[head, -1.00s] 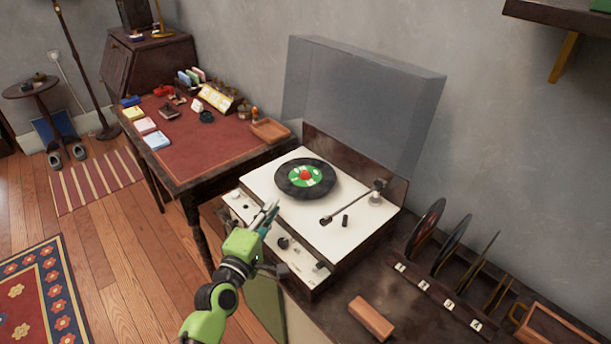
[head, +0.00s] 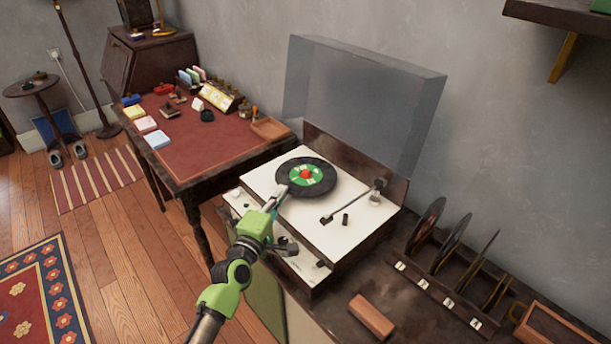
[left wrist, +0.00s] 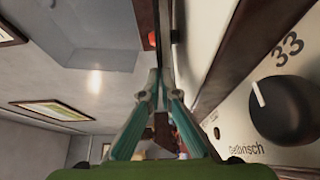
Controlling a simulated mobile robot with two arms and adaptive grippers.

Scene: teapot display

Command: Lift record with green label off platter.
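The record with the green label (head: 318,187) lies on the turntable platter, its black disc flat around a green label with a red centre. My left gripper (head: 281,191) is at the record's front-left edge, low over the cream deck. In the left wrist view the record (left wrist: 157,25) shows edge-on as a thin dark line running to between the fingertips. The two teal fingers (left wrist: 159,75) are closed together on that edge, one above and one below. The platter is mostly hidden under the record. My right gripper is not in view.
The tonearm (head: 352,200) rests at the deck's right. The clear lid (head: 365,95) stands open behind. Front knobs, one large (left wrist: 284,108), lie close beside my left gripper. A record rack (head: 440,292) and brown block (head: 371,318) are at right; a red-topped desk (head: 210,145) is at left.

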